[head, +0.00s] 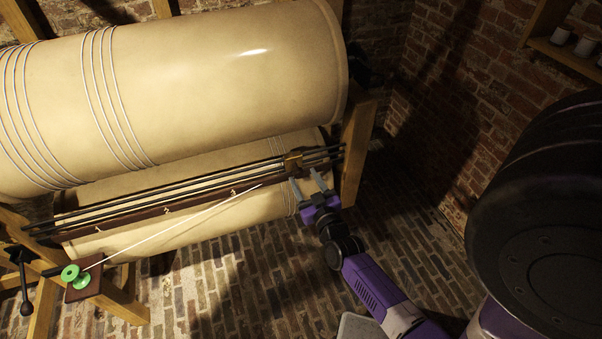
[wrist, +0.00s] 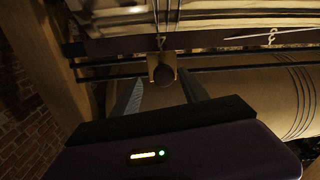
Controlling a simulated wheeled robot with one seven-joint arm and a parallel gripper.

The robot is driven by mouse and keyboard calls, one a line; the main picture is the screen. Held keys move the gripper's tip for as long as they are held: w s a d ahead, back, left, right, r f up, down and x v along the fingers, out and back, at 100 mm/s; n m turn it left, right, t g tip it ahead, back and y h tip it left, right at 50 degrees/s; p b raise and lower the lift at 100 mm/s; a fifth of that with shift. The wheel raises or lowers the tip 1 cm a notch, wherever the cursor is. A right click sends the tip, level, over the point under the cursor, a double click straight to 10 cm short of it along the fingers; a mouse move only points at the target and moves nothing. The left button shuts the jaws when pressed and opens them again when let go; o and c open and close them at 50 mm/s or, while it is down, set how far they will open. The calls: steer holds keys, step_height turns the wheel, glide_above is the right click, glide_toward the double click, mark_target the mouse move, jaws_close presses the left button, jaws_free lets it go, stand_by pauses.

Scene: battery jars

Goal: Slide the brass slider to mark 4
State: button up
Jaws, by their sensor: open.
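The brass slider (head: 293,161) sits on the dark parallel rails (head: 180,188), near their right end in the head view. In the wrist view the slider (wrist: 154,63) shows with a dark round knob (wrist: 163,77) on its face. My gripper (head: 305,176) is open just in front of the slider. In the wrist view my gripper's (wrist: 161,80) fingers stand on either side of the knob, with gaps visible. A dark scale strip (head: 198,202) below the rails carries small white marks, such as one left of the slider (head: 233,192).
A large cream drum (head: 210,85) wound with cord lies above the rails, with another below. A wooden post (head: 356,150) stands right of the slider. Brick floor (head: 400,215) is clear at right.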

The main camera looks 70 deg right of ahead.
steer(key=v, duration=0.4)
stand_by(0.7)
steer(key=a+r+n+t+y, duration=0.2)
steer(key=a+r+y, duration=0.15)
steer(key=a, duration=0.55)
steer(key=a+r+n+t+y, duration=0.1)
steer(key=a+r+t+y, duration=0.1)
steer(key=a+r, duration=0.45)
steer(key=s+a+r+n+y, duration=0.2)
steer(key=s+a+y, duration=0.2)
steer(key=a, duration=0.5)
steer(key=s+a+r+n+y, duration=0.3)
steer(key=s+a, duration=0.3)
steer(key=a, duration=0.3)
steer(key=shift+s+a+r+g+y, duration=0.15)
steer(key=shift+s+a+g+y, duration=0.2)
steer(key=shift+y, duration=0.3)
steer(key=shift+w, duration=0.1)
